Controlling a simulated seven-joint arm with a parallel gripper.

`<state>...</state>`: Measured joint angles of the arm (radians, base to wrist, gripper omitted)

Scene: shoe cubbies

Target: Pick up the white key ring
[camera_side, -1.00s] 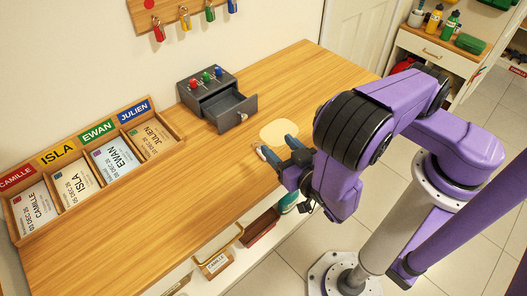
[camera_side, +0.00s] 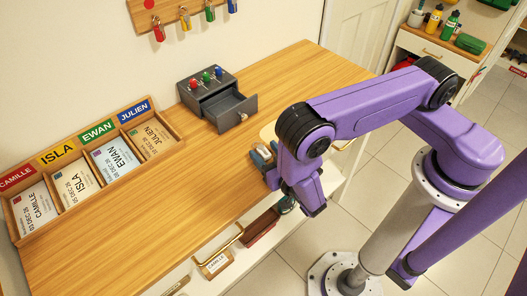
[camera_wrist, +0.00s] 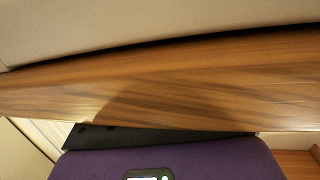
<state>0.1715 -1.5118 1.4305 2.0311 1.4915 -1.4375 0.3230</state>
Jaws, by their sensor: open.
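I cannot make out a white key ring in either view. My gripper (camera_side: 262,157) is open, low over the front edge of the wooden tabletop (camera_side: 215,165) in the side view. Part of it is hidden behind my wrist. A pale cream patch or flat object (camera_side: 267,132) lies on the tabletop just beyond the fingers, mostly covered by my arm. The wrist view shows a wooden surface (camera_wrist: 200,80) close up, and no fingertips are clear there.
A grey box with an open drawer (camera_side: 238,110) stands at the back. A wooden name-card tray (camera_side: 100,165) is at left. Coloured key tags (camera_side: 184,18) hang on a wall rack. A brass handle (camera_side: 228,240) and reddish tray (camera_side: 260,228) are below the front edge. The tabletop's middle is clear.

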